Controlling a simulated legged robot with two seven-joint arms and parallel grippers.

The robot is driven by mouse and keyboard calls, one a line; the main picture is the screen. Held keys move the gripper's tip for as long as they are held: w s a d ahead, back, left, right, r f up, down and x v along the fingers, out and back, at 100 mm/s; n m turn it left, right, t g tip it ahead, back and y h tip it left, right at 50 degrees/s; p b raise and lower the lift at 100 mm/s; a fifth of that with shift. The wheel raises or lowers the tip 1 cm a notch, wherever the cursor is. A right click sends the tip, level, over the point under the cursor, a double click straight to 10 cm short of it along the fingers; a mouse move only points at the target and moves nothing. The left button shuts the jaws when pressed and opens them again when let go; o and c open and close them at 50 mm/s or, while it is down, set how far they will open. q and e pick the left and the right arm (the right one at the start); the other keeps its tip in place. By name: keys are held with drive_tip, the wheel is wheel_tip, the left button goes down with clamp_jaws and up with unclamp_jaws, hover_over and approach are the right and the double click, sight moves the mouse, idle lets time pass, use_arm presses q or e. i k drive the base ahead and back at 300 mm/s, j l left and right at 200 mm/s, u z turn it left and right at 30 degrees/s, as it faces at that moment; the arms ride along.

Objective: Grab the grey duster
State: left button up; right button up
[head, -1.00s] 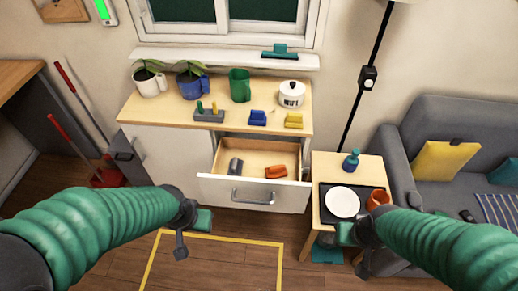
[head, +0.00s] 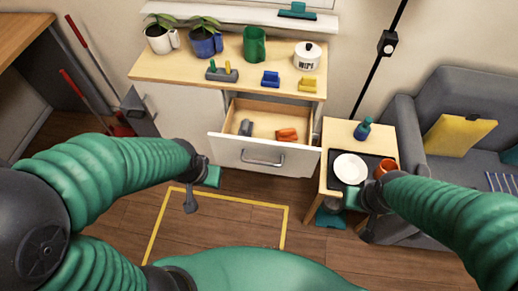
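A small grey object (head: 245,128), which looks like the grey duster, lies at the left inside the open drawer (head: 262,154). An orange object (head: 287,134) of similar size lies to its right in the drawer. My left gripper (head: 203,189) is in front of the drawer's left end, apart from it, with its fingers spread and nothing between them. My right gripper (head: 359,213) is by the front of the small side table (head: 331,178), also spread and empty. Neither gripper touches the grey object.
The cabinet top (head: 170,68) holds potted plants, a green mug (head: 254,44), a white pot (head: 307,56) and small blue and yellow objects. The side table carries a tray with a white plate (head: 350,167) and orange cup (head: 385,168). A grey sofa (head: 440,100) stands right.

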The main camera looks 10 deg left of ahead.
sight(246, 127)
drive_tip(key=i+j+u, duration=0.5)
drive_tip(key=u, duration=0.2)
drive_tip(key=i+u, duration=0.35)
drive_tip(key=i+j, duration=0.05)
drive_tip(key=i, duration=0.05)
